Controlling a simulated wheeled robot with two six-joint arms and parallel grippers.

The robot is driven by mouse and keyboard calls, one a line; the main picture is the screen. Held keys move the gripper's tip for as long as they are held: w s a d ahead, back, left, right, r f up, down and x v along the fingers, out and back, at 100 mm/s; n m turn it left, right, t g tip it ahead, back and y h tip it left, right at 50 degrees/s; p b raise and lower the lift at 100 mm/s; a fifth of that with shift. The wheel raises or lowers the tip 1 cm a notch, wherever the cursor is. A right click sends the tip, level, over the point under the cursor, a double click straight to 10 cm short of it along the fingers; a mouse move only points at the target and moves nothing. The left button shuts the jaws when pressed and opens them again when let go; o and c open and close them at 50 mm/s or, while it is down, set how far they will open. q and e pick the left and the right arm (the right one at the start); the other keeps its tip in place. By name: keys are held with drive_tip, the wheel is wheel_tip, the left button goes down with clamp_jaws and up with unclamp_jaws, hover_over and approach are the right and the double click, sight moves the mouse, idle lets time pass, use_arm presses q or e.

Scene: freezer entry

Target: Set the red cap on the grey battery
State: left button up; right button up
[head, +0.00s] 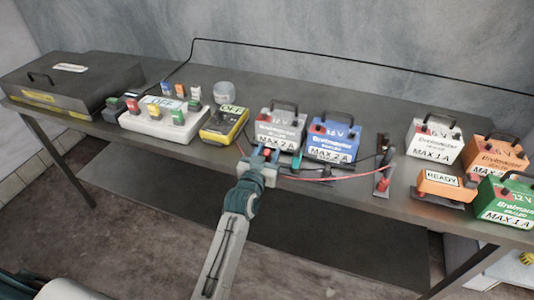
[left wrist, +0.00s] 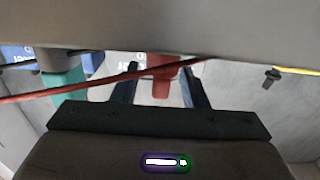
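My left gripper (head: 266,153) is at the bench's front edge, just in front of this battery. A small red piece (head: 267,152) shows between its fingers; I take it for the red cap. In the left wrist view the red piece (left wrist: 161,87) stands between my left fingers (left wrist: 160,88), with gaps on both sides, so the gripper is open. My right gripper is not in view.
A blue battery (head: 333,139) stands close right of the grey one, with a teal piece (head: 297,160) before it. A red cable (head: 335,178) crosses the front edge. A yellow OFF meter (head: 224,125) stands left. White (head: 434,141), orange (head: 495,155) and green (head: 506,200) batteries stand right.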

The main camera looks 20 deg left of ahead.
use_arm(q)
drive_tip(key=shift+w, duration=0.6)
drive_tip(key=shift+w+f, duration=0.1)
drive_tip(key=shift+w, duration=0.15)
drive_tip(key=shift+s, duration=0.1)
drive_tip(key=shift+c, duration=0.9)
clamp_jaws()
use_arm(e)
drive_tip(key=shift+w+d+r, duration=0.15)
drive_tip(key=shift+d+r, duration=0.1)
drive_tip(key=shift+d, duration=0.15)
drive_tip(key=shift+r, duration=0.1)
